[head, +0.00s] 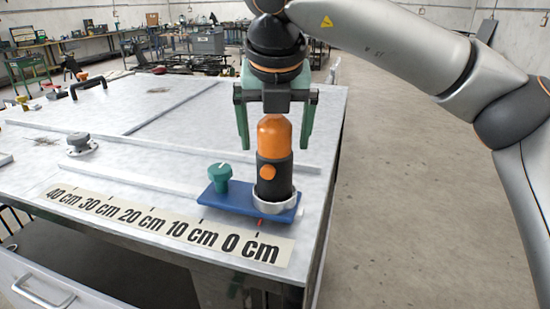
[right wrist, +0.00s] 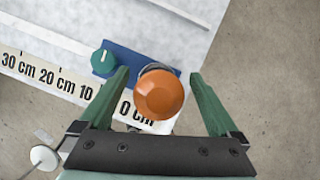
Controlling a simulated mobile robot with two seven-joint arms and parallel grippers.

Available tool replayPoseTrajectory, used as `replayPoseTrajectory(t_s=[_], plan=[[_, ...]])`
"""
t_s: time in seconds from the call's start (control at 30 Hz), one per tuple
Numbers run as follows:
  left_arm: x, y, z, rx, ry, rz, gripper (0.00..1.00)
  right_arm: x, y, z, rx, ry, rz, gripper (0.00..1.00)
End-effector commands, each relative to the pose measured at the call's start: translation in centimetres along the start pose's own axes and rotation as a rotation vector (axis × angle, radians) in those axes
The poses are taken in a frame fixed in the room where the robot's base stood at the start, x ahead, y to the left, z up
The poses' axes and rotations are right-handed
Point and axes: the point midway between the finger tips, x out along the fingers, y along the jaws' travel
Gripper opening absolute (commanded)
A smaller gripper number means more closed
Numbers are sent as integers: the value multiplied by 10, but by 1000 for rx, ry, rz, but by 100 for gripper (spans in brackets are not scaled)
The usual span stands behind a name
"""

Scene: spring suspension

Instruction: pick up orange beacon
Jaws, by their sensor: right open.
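The orange beacon (head: 274,138) has an orange top and a black lower body with an orange button. It stands upright in a metal ring on a blue base (head: 232,203) near the table's right front corner. A green knob (head: 220,173) sits on the same base, left of the beacon. My right gripper (head: 274,142) points down from above, with its green fingers apart on either side of the beacon's orange top. In the right wrist view the beacon (right wrist: 158,95) shows between the open fingers. My left gripper is not in view.
A ruler strip (head: 160,222) marked in centimetres runs along the front of the table (head: 190,110). A grey knob (head: 78,143) and a black handle (head: 88,86) are on the table's left. Raised rails cross the tabletop. Open floor lies to the right.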

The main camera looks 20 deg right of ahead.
Motion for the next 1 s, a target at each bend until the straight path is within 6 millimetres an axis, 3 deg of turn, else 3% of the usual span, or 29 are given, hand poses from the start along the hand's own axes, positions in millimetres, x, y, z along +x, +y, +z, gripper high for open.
replayPoseTrajectory(t_s=[0.33, 1.0], plan=[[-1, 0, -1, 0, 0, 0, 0, 10, 0, 0, -1, 0, 1, 97], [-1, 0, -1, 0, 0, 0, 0, 10, 0, 0, -2, 0, 1, 22]])
